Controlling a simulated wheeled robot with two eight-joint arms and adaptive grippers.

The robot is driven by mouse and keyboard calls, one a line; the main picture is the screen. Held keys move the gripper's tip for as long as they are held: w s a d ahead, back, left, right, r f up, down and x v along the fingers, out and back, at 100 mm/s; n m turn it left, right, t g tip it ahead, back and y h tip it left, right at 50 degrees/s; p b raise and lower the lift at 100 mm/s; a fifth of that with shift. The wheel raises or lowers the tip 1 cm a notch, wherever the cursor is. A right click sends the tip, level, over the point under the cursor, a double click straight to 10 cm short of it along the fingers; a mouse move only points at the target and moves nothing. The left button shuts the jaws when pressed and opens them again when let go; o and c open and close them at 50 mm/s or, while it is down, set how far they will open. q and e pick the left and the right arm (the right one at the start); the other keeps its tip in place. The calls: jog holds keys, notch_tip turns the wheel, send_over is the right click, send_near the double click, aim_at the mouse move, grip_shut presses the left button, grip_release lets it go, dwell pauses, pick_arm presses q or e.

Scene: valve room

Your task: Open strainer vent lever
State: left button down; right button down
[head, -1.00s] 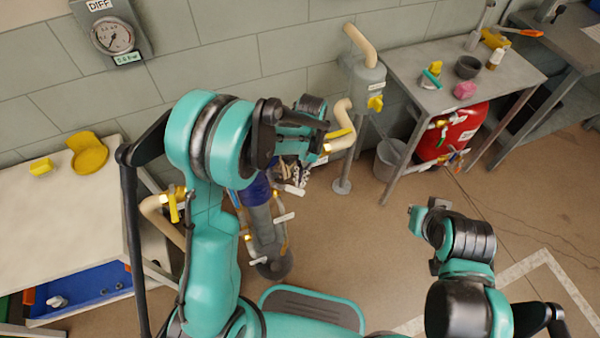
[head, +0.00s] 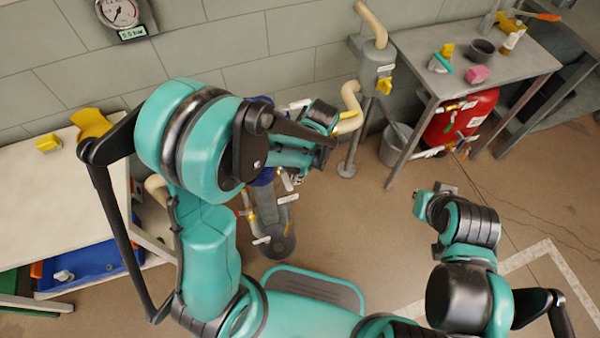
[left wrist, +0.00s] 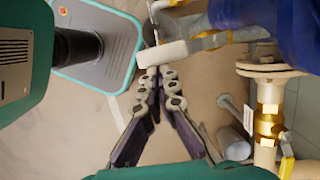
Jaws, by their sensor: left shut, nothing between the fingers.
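The pipe assembly with a blue body (head: 263,178) and a grey lower part (head: 270,215) stands behind my left arm. Small brass valves and white tags (head: 288,198) sit along it; I cannot read which is the strainer vent lever. The blue body (left wrist: 255,15) also shows in the left wrist view, with a white tag or handle (left wrist: 163,53) on a thin metal part. My left gripper (left wrist: 160,75) is shut and empty, its fingertips just below that white piece; contact is unclear. In the head view my left wrist hides part of the assembly. My right gripper (head: 431,198) is away from it.
A grey vessel with a yellow handle (head: 385,86) and beige pipes stands to the right. A metal table (head: 420,50) with small items and a red tank (head: 470,120) are farther right. A pale bench (head: 60,190) is at left. Floor is clear at centre right.

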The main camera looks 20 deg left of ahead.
pick_arm(q)
jog(key=shift+s+a+m, duration=0.15)
jog(key=shift+s+m, duration=0.05)
jog(key=shift+m, duration=0.1)
dwell(0.4)
jog(key=v, duration=1.2)
jog(key=shift+s, duration=0.1)
jog(key=s+a+r+n+t+h, duration=0.2)
jog(key=s+a+r+n+t, duration=0.2)
jog(key=s+a+n+t, duration=0.3)
jog(key=shift+a+n+t, duration=0.2)
jog(key=shift+n+t, duration=0.7)
jog(key=shift+n, duration=1.5)
jog(key=c, duration=2.3)
grip_release()
